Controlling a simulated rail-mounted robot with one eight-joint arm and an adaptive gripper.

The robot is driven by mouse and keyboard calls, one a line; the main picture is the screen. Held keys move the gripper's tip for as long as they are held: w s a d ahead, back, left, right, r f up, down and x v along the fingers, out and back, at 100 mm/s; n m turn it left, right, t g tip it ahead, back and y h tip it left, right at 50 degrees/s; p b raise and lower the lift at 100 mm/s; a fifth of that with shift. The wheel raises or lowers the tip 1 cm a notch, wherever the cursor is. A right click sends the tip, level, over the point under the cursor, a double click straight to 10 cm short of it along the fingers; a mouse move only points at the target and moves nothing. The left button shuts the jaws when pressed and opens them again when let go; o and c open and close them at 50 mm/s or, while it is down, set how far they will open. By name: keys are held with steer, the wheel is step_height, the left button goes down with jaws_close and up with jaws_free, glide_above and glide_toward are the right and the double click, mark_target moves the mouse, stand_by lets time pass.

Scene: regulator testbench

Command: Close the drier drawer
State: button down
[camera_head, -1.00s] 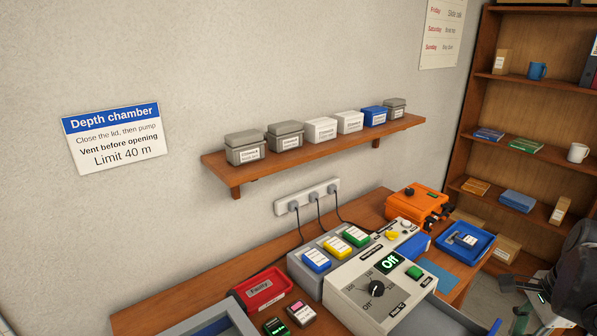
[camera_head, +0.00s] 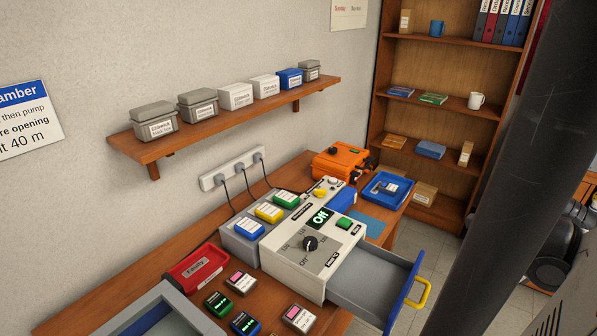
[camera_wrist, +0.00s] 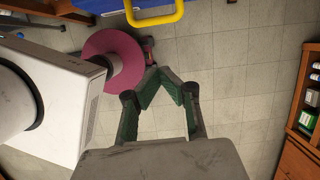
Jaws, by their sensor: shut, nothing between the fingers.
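The drier is a pale grey box (camera_head: 335,232) with a dial and a lit "Off" display on the bench. Its grey drawer (camera_head: 372,278) is pulled well out toward the lower right. The drawer has a blue front (camera_head: 404,297) with a yellow handle (camera_head: 418,292). In the wrist view the yellow handle (camera_wrist: 157,20) and blue front (camera_wrist: 200,6) show at the top edge. My gripper (camera_wrist: 158,72), with green-lined fingers, is shut and empty over the floor, below the handle in that picture and apart from it. It is not seen in the head view.
Small boxes with green or pink screens (camera_head: 243,282) lie on the bench left of the drawer. A red tray (camera_head: 195,268) and an orange case (camera_head: 342,163) stand farther back. Floor (camera_head: 440,250) is open beyond the drawer. A wooden cabinet (camera_wrist: 302,125) stands at right in the wrist view.

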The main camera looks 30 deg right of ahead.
steer(key=w+a+f+b, duration=0.2)
steer(key=w+f+b, duration=0.2)
steer(key=w+f, duration=0.1)
steer(key=shift+a+f, duration=0.4)
steer(key=shift+f, duration=0.4)
